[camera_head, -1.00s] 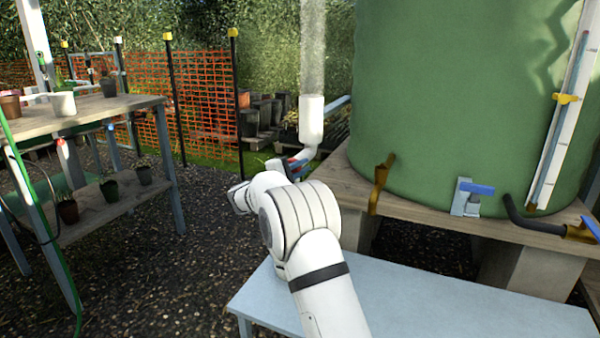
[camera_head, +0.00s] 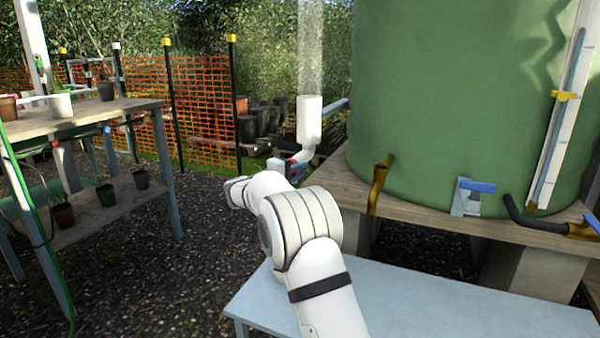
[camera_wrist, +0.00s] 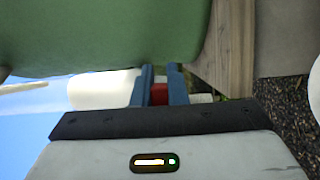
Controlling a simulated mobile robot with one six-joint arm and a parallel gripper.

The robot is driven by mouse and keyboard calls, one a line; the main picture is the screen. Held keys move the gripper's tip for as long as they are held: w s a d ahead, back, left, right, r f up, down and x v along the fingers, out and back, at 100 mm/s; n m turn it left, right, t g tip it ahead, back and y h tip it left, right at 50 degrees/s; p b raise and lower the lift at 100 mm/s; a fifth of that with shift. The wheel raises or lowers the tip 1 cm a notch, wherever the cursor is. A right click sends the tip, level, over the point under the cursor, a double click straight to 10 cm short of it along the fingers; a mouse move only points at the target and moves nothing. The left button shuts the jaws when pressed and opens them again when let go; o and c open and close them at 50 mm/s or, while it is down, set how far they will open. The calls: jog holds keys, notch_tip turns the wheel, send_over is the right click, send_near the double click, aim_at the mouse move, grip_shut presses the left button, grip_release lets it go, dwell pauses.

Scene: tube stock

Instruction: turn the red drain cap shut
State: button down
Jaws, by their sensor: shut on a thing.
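The red drain cap (camera_wrist: 160,94) shows in the wrist view between the two blue fingers of my gripper (camera_wrist: 161,82), which is shut on it. The white pipe (camera_wrist: 100,89) lies just beyond the fingertips at the left in that view. In the head view the white standpipe (camera_head: 309,120) stands left of the green tank, with an elbow at its lower end. The cap's turn angle cannot be told.
The green tank (camera_head: 440,100) stands on a wooden platform (camera_head: 345,185) at the right, with a blue-handled valve (camera_head: 474,190) low on its side. A pale blue bench (camera_head: 420,300) is in front. A potting table (camera_head: 85,118) is at the left, with gravel between.

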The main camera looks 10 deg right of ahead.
jog(key=shift+f, duration=0.1)
jog(key=c, duration=1.4)
grip_release()
jog(key=shift+c, duration=0.2)
jog(key=p+v, duration=0.2)
jog(key=v, duration=0.5)
jog(key=shift+a, duration=0.35)
jog(key=shift+s, duration=0.15)
